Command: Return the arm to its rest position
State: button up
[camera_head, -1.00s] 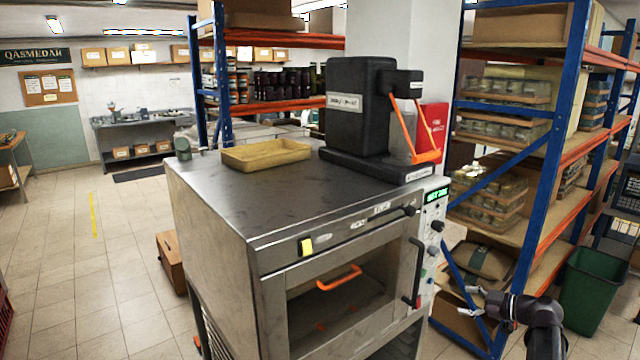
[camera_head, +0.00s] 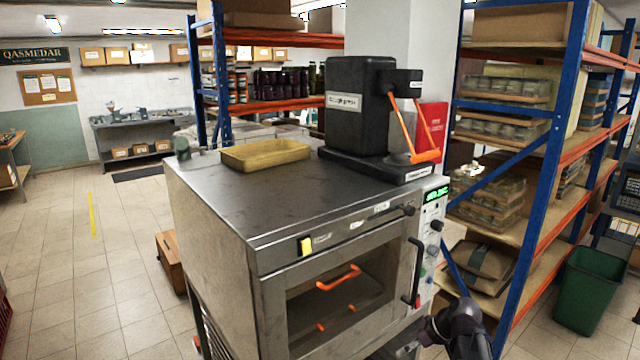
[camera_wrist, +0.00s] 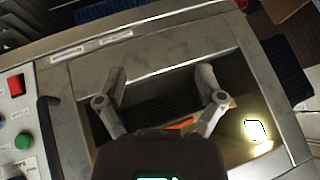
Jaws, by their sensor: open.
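My gripper (camera_wrist: 160,84) shows in the wrist view with its two fingers spread and nothing between them. It faces the front of a steel oven, whose glass door window lies behind the fingers. In the head view my arm's end is low at the right of the oven (camera_head: 215,225), by its lower front corner; the fingers are not clear there. The oven door is shut, with a dark vertical handle (camera_head: 415,272) at its right. An orange-handled item (camera_head: 339,278) shows inside through the glass.
A tan tray (camera_head: 265,155) and a black machine (camera_head: 360,110) with an orange lever stand on the oven. Blue and orange shelving (camera_head: 545,190) with jars is at the right, a green bin (camera_head: 588,290) beside it. The tiled floor at left is largely clear.

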jog(key=s+a+f+m+g+h, duration=0.2)
jog(key=s+a+m+h, duration=0.3)
jog(key=s, duration=0.4)
jog(key=shift+a+f+m+g+h, duration=0.35)
jog(key=shift+f+m+h, duration=0.45)
jog(key=shift+m, duration=0.3)
dwell(1.2)
